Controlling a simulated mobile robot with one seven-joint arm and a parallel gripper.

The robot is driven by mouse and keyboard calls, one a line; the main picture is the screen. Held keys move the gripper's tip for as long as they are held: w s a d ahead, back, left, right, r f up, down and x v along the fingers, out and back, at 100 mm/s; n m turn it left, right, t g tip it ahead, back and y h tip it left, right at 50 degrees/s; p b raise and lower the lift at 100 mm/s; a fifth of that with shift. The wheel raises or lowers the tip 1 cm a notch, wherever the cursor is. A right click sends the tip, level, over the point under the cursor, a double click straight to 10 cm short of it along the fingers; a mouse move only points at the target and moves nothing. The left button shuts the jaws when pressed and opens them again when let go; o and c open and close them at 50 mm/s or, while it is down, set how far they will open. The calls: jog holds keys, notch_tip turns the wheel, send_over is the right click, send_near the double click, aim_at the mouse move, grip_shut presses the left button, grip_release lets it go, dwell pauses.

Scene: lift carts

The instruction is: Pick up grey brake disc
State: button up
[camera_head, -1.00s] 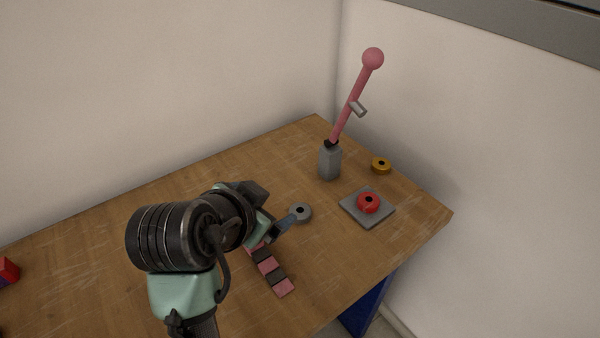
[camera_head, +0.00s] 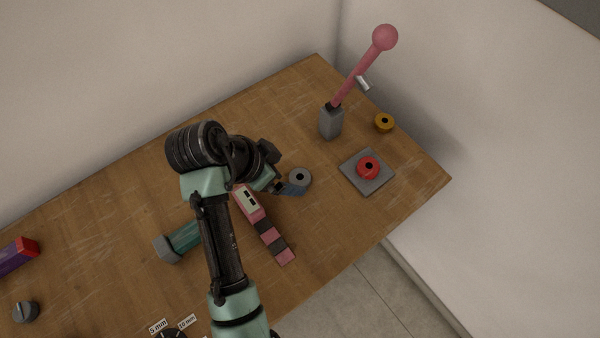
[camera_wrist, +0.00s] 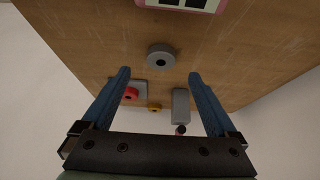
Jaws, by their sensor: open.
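The grey brake disc (camera_head: 300,177) is a thick ring with a dark centre hole, lying flat on the wooden table. In the wrist view the disc (camera_wrist: 161,57) is ahead of the fingertips and roughly midway between their lines. My gripper (camera_head: 290,187) is beside the disc at its left in the head view, with a blue finger overlapping the disc's near edge. In the wrist view my gripper (camera_wrist: 159,74) has its two blue fingers wide apart with nothing held between them. I cannot tell the exact height of the fingertips above the table.
A red disc (camera_head: 368,167) sits on a grey square plate (camera_head: 360,184). A pink lever on a grey base (camera_head: 331,122) stands behind it, with a yellow disc (camera_head: 384,122) to the right. A pink-and-black striped block (camera_head: 264,227) lies close in front of the gripper.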

aim_at(298, 177)
jog(key=x, duration=0.5)
jog(key=shift+w+d+f+p, duration=0.1)
jog(key=shift+f+p, duration=0.25)
jog(key=shift+p, duration=0.05)
grip_shut()
